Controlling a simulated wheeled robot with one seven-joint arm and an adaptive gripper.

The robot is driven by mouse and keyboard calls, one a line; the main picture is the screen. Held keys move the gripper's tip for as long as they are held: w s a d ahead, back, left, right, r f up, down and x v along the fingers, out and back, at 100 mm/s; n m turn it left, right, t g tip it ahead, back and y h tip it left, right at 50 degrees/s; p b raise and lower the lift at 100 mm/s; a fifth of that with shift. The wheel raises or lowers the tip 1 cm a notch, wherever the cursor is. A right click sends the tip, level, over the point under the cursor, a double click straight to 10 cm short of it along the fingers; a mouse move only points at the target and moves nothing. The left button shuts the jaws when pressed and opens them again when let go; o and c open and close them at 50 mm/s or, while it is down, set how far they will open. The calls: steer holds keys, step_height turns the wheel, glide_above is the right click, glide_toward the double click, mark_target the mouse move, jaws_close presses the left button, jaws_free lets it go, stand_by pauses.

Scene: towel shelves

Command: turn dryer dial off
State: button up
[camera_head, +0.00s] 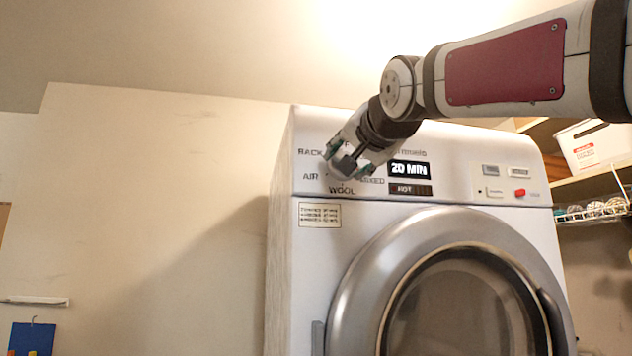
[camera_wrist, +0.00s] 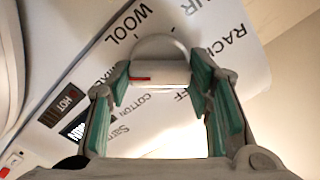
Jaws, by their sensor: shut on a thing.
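The white dryer (camera_head: 308,270) stands in the middle with its control panel facing me. The dryer's dial (camera_head: 345,166) is on the left of the panel, largely covered by my gripper (camera_head: 350,160). In the wrist view the dial (camera_wrist: 160,72) is a pale round knob with a raised grip bar and a red mark at its left end. My gripper (camera_wrist: 160,85) has its green-padded fingers on both sides of the knob, closed on it. Labels RACK, AIR, WOOL and COTTON ring the dial. Another label, ending in FF, is partly covered.
The display (camera_head: 409,170) reads 20 MIN, with HOT below. A red button (camera_head: 519,193) is at the panel's right. The round door (camera_head: 375,270) is closed. Shelves with a white box (camera_head: 597,148) and a wire basket (camera_head: 590,213) are at right.

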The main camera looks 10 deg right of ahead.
steer(key=n, duration=2.5)
steer(key=shift+n, duration=0.3)
stand_by(0.4)
steer(key=o, duration=1.1)
steer(key=shift+w, duration=0.1)
steer(key=shift+o, duration=0.2)
